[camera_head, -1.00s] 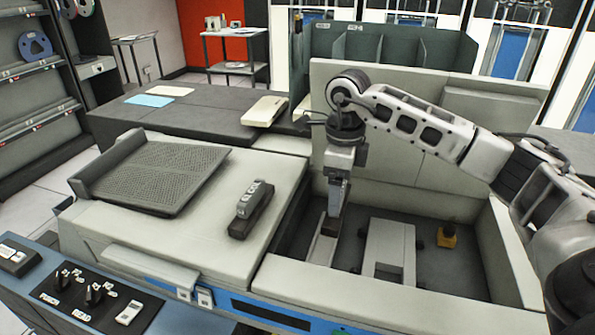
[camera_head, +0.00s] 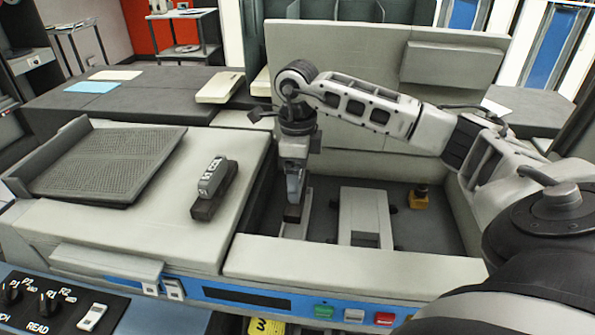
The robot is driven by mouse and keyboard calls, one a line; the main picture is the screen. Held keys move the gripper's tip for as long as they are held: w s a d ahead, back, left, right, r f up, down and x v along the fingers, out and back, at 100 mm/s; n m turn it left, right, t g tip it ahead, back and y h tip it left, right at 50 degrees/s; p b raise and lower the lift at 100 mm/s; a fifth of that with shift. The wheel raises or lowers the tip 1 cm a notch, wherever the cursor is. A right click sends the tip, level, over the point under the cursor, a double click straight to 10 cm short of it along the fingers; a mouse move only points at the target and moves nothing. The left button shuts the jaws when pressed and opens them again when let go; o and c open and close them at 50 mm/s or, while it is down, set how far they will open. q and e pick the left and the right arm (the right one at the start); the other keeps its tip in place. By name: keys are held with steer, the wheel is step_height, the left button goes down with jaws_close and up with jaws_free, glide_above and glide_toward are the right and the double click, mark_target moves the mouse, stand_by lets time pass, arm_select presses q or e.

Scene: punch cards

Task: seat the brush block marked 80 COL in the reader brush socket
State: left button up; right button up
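The grey brush block (camera_head: 210,186), with a dark base and white lettering on top, lies on the pale machine top left of the open bay. The lettering is too small to read surely now. My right gripper (camera_head: 293,207) points down inside the bay, to the right of the block and apart from it. Its tips are close over a pale narrow rail (camera_head: 296,222). Its fingers are seen edge-on, so I cannot tell whether they are open or hold anything. I cannot tell for certain which part is the reader brush socket. My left gripper is out of view.
A raised pale lid (camera_head: 390,70) stands behind. A dark ribbed tray (camera_head: 105,163) lies left. The machine top around the block is clear.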

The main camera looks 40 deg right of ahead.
steer(key=shift+f+b, duration=1.7)
steer(key=shift+f, duration=0.8)
steer(key=shift+f, duration=0.1)
steer(key=o, duration=1.4)
step_height(320, 180, up, 16)
steer(key=shift+p, duration=0.9)
